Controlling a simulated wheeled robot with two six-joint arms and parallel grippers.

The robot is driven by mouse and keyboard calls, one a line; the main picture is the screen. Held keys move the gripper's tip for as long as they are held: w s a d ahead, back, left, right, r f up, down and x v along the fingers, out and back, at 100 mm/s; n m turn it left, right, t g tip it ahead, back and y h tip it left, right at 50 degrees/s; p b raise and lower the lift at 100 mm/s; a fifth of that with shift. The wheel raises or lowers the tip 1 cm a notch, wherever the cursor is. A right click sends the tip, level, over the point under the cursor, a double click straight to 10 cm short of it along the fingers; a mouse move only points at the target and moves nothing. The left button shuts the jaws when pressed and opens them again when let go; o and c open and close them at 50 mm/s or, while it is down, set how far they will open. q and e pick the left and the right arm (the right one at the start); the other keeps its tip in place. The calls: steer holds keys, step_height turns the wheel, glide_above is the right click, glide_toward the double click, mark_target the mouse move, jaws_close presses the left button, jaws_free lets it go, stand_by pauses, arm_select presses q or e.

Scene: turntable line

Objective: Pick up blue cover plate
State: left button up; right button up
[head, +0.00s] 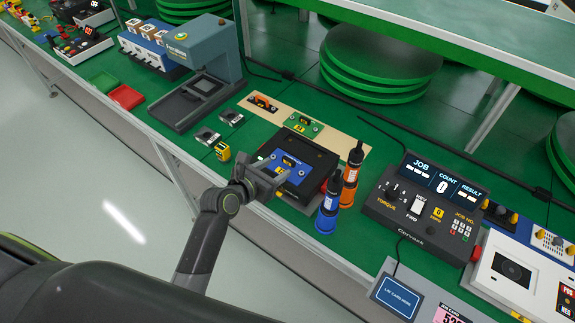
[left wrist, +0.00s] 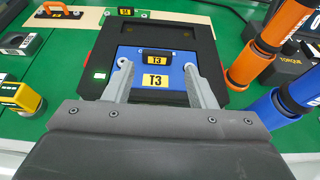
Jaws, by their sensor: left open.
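The blue cover plate (head: 296,176) lies in a black square fixture (head: 318,158) on the green bench. In the left wrist view the plate (left wrist: 177,74) carries a small black handle block (left wrist: 155,58) and a yellow label, both marked T3. My left gripper (head: 271,174) is at the near side of the fixture. In the left wrist view its open fingers (left wrist: 157,68) reach over the plate, one on each side of the label, with the handle block just ahead between the tips. Contact with the plate cannot be told. My right gripper is not in view.
An orange (head: 352,175) and a blue screwdriver (head: 328,205) stand close right of the fixture. A green plate (head: 303,125) and an orange handle (head: 263,103) lie on a tan board behind. A yellow block (head: 222,151) sits left; a torque controller (head: 425,205) stands right.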

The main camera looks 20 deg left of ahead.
mark_target(287, 162)
arm_select(q)
steer(key=shift+f+x, duration=0.15)
steer(key=shift+x, duration=1.35)
steer(key=shift+f+x, duration=0.15)
steer(key=shift+x, duration=1.35)
steer(key=shift+s+a, duration=0.1)
steer(key=shift+a, duration=0.1)
steer(key=c, duration=0.8)
